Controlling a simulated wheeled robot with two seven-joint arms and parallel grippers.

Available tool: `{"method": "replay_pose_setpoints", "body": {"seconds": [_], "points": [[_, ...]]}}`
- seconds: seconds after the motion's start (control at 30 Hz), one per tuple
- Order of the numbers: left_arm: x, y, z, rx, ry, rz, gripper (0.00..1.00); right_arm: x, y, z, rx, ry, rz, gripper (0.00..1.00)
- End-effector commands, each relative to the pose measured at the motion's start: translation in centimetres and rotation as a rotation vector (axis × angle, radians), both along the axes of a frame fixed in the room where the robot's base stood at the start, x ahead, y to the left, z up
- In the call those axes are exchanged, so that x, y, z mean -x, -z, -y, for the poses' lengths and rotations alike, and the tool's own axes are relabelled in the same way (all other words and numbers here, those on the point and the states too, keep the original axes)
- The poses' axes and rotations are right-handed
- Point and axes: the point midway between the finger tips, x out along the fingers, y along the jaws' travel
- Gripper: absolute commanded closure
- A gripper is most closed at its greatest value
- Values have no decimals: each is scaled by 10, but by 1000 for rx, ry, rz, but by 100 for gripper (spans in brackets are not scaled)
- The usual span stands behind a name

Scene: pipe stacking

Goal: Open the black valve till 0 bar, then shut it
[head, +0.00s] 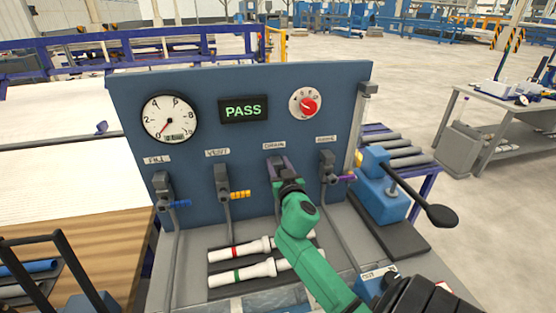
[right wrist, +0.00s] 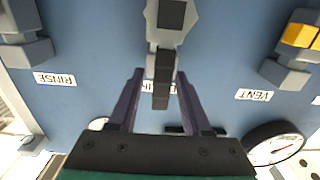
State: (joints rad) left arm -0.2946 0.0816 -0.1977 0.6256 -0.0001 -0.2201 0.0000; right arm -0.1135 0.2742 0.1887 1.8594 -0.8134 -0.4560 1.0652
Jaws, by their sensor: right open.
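The black valve under the DRAIN label is at the middle of the blue panel. Its body (head: 276,161) is partly covered by my right gripper (head: 284,168) in the head view. In the right wrist view its black handle (right wrist: 162,82) lies between the two purple fingers of my right gripper (right wrist: 160,75). The fingers are open, with a gap on both sides of the handle. The picture is upside down there, so the handle appears to point up the panel. The pressure gauge (head: 169,118) has its red needle pointing lower left, near the low end. My left gripper is out of view.
The blue-handled FILL valve (head: 179,204) and yellow-handled VENT valve (head: 240,195) are to the left. The purple-handled RINSE valve (head: 346,178) is close on the right. A PASS display (head: 243,111) and red knob (head: 308,106) are above. A hand pump (head: 382,185) stands right.

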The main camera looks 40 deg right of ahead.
Motion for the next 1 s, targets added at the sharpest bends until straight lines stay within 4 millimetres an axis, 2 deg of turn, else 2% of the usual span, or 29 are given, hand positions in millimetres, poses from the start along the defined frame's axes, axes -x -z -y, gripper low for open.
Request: {"method": "replay_pose_setpoints", "body": {"seconds": [0.27,0.3,0.37,0.4,0.43,1.0], "points": [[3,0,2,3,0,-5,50,-5,1,3,0,0,-1,51],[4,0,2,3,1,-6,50,-5,1,3,0,0,-1,55],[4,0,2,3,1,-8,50,-5,1,3,0,0,-1,78],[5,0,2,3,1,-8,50,-5,1,3,0,0,-1,93],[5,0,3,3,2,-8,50,-5,1,3,0,0,-1,100],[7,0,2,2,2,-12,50,-5,1,2,-1,-1,-2,100]]}}
